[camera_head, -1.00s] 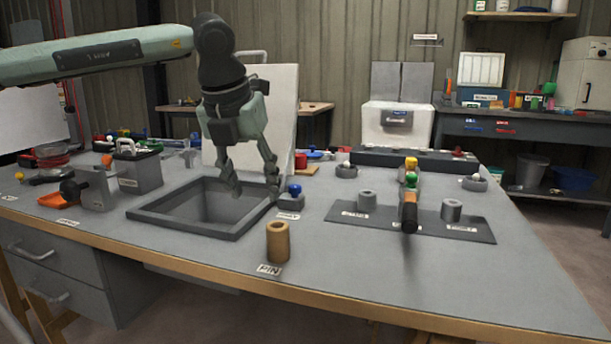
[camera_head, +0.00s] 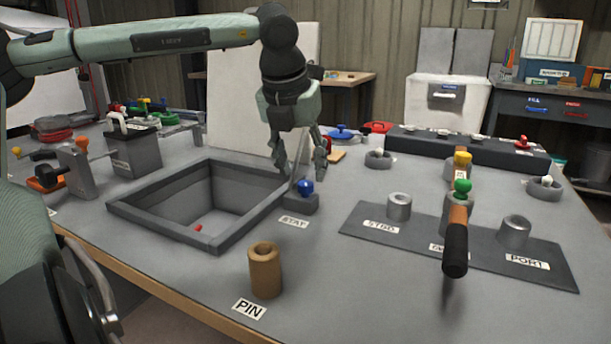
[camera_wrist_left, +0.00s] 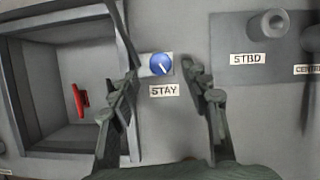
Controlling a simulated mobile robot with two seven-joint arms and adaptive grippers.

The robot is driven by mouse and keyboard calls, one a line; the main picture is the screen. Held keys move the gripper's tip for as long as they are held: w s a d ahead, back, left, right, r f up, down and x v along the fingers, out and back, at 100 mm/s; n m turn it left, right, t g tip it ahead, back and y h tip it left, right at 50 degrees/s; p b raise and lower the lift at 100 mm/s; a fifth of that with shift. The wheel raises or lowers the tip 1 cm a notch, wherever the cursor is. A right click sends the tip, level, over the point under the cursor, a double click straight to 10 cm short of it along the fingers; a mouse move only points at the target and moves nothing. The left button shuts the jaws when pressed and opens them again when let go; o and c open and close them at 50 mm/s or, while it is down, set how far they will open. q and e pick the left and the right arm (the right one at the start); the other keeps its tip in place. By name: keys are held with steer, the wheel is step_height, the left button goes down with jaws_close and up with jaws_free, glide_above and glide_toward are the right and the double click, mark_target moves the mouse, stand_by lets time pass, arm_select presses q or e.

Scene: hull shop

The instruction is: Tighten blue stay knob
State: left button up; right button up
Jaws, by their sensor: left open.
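The blue stay knob (camera_head: 305,187) sits on a small grey block (camera_head: 300,203) beside the hatch opening's right rim, behind the STAY label (camera_head: 294,222). In the left wrist view the knob (camera_wrist_left: 161,64) shows from above with a pale line across its face. My left gripper (camera_head: 302,172) is open and empty, over and slightly behind the knob in the head view. In the wrist view its two fingers (camera_wrist_left: 163,85) lie on either side of the knob, apart from it. A thin grey stay bar rises by the block. My right gripper is not in view.
The open square hatch (camera_head: 175,237) has a red item (camera_head: 198,228) inside. A tan PIN cylinder (camera_head: 265,272) stands in front. To the right, a dark mat (camera_head: 383,240) holds grey sockets, and a black-and-orange handle (camera_head: 456,245) sticks out toward me.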

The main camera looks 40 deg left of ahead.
mark_target(305, 183)
arm_select(q)
steer(key=shift+x, duration=1.7)
steer(key=shift+c, duration=0.3)
jaws_close()
